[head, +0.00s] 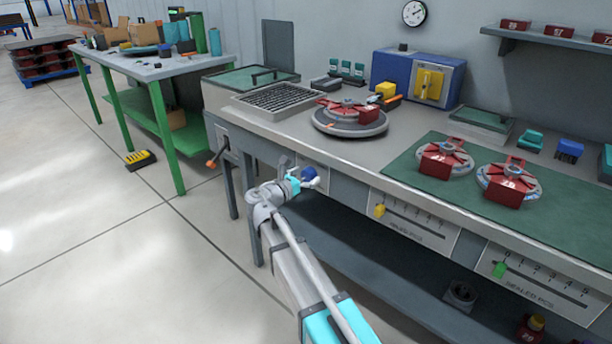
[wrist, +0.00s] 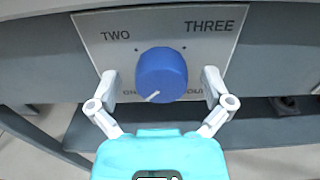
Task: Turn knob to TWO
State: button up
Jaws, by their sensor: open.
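The blue knob (wrist: 162,72) sits on a light label plate (wrist: 190,35) on the bench front. In the wrist view the words TWO at upper left and THREE at upper right are readable. The lower words, left and right, are partly hidden by the knob and fingers. The knob's white mark points to the lower left, toward the partly hidden lower-left word. My gripper (wrist: 160,92) is open, with one finger on each side of the knob and small gaps visible. In the head view my gripper (head: 302,178) is at the bench front by the blue knob (head: 309,173).
The grey workbench (head: 270,128) stands above a lower shelf (head: 350,240). Slider panels with a yellow slider (head: 380,210) and a green slider (head: 499,270) are to the right. An orange-tipped lever (head: 212,163) sticks out at the left. Open floor lies in front.

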jog(key=c, duration=1)
jog(key=shift+a, duration=0.15)
jog(key=shift+c, duration=0.7)
